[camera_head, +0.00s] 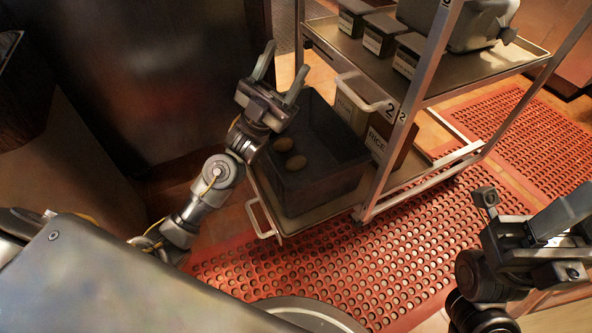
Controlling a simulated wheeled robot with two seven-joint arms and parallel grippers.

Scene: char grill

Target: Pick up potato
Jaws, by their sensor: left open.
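Two small brown potatoes, one (283,144) a little behind the other (296,163), lie in a dark open bin (325,190) on the lower shelf of a metal rack. My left gripper (285,58) is open and empty, with its fingers pointing up and away. It is above and behind the bin's left rear side, apart from the potatoes. Its wrist hides part of the bin's left edge. My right gripper (530,205) is at the lower right, far from the bin.
The metal rack (412,110) has an upright post right of the bin. Boxes labelled RICE (378,140) stand beside the bin. Several small containers (381,33) and a large metal container (465,25) sit on the upper shelf. A red perforated mat (400,260) covers the floor.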

